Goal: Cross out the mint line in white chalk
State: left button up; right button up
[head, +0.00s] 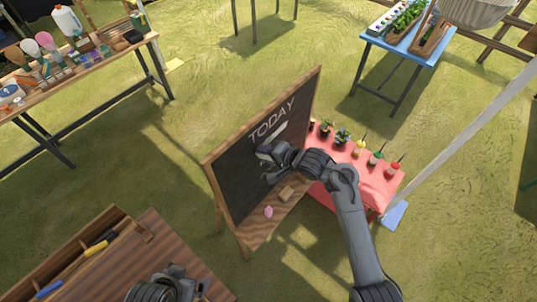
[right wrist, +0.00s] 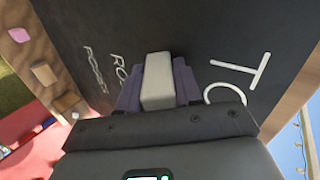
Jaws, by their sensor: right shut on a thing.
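The dark chalkboard (head: 235,170) stands on a wooden easel, with "TODAY" (head: 271,119) written at its top. My right gripper (head: 270,163) is in front of the board's upper middle. I cannot read a mint line. My left gripper (head: 190,285) is at the bottom edge, its jaws unclear.
A pink piece (head: 268,211) and a tan block (head: 286,192) lie on the easel's ledge. A red table (head: 375,190) with potted plants and bottles stands close behind the board. A wooden workbench (head: 165,245) with tools is at the bottom left. Grass between tables is open.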

jog(key=shift+w+d+p, duration=0.2)
jog(key=shift+w+d, duration=1.1)
jog(key=shift+w, duration=0.25)
jog(key=shift+w+d+p, duration=0.2)
jog(key=shift+w+d, duration=1.05)
jog(key=shift+w, duration=0.25)
jog(key=shift+s+a, duration=1.3)
jog(key=shift+s, duration=0.25)
jog(key=shift+s+a, duration=1.3)
jog(key=shift+s, duration=0.25)
jog(key=s+d, duration=0.3)
jog(key=d, duration=0.1)
jog(key=shift+s+d, duration=0.4)
jog(key=shift+s+d, duration=0.95)
jog(key=shift+d, duration=0.15)
